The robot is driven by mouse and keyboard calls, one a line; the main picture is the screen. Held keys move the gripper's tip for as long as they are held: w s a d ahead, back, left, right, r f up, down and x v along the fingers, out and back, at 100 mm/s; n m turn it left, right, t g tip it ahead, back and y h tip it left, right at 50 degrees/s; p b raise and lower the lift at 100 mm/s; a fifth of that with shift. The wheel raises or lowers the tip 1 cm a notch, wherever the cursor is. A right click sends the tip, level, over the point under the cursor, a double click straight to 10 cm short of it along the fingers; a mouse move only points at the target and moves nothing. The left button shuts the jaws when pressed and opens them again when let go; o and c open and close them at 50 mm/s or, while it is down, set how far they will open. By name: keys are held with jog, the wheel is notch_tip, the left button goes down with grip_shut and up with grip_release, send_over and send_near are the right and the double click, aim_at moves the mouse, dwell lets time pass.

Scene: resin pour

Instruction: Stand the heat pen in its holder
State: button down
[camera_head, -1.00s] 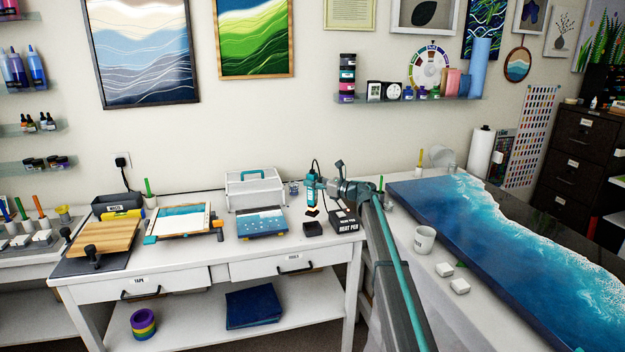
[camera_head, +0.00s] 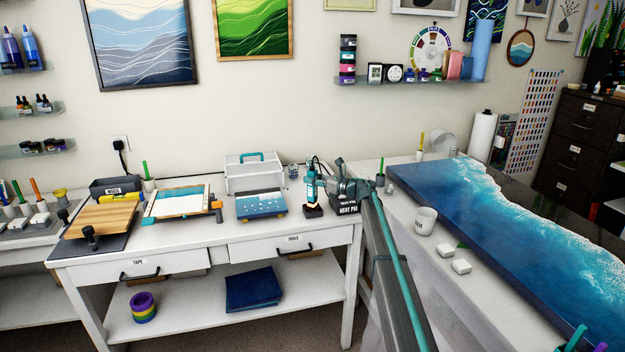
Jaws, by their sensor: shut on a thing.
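The heat pen (camera_head: 311,190) is a teal, upright pen with a dark cord rising from its top. Its lower end meets the small black holder (camera_head: 313,212) on the white bench. Whether the tip is inside the holder or just above it is too small to tell. My gripper (camera_head: 316,182) reaches in from the right and is shut on the pen's upper body. The fingers are small and partly hidden by the arm.
A large blue resin tabletop (camera_head: 470,225) fills the right table.

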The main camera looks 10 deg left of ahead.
jog(key=shift+f, duration=0.1)
jog(key=c, duration=0.7)
grip_release()
jog(key=v, duration=1.2)
